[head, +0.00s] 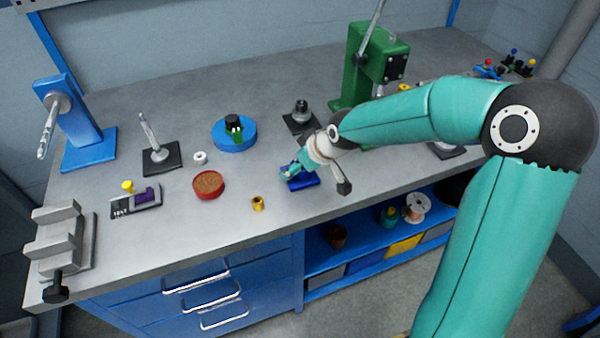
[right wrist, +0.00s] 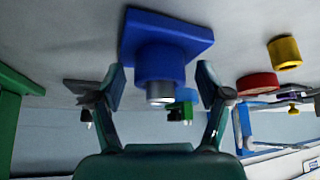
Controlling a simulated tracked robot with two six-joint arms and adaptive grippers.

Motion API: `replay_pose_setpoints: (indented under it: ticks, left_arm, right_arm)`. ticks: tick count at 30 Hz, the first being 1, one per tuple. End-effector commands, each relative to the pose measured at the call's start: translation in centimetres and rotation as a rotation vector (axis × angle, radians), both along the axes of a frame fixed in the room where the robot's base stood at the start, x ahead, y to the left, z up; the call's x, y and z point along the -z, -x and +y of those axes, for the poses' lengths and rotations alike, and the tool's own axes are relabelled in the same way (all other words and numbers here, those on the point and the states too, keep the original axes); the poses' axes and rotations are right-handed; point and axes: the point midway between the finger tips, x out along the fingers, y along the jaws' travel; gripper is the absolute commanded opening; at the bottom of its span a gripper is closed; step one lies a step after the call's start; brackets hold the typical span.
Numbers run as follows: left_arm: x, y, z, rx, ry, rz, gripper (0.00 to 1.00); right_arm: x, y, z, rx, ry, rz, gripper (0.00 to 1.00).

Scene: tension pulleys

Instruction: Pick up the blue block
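The blue block (head: 303,183) sits on the grey bench top near its front middle, partly hidden by my right gripper (head: 291,171). In the right wrist view the blue block (right wrist: 160,50) has a flat square base, a round boss and a grey metal tip. In that view my right gripper (right wrist: 160,88) is open, with one fingertip on each side of the boss and visible gaps between. The gripper appears empty. My left gripper is not in view.
A brass bushing (head: 258,203) and a red round dish (head: 208,185) stand left of the block. A blue round holder (head: 234,135) and a dark stand (head: 301,117) are behind. A green press (head: 372,70) stands behind right. The front edge is close.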

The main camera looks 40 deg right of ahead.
Motion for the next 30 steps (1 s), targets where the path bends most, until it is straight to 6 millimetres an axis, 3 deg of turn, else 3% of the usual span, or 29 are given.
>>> replay_pose_setpoints:
  ticks: [2,12,23,30]
  left_arm:
    - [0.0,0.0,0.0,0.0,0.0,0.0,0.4]
    - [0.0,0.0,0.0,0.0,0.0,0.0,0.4]
    - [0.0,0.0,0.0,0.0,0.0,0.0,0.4]
    - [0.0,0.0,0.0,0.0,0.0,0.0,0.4]
  right_arm:
    - [0.0,0.0,0.0,0.0,0.0,0.0,0.59]
    - [0.0,0.0,0.0,0.0,0.0,0.001,0.02]
    - [-0.3,0.0,0.0,0.001,0.001,-0.002,0.0]
    - [-2.2,-0.1,-0.1,0.002,0.002,-0.006,0.0]
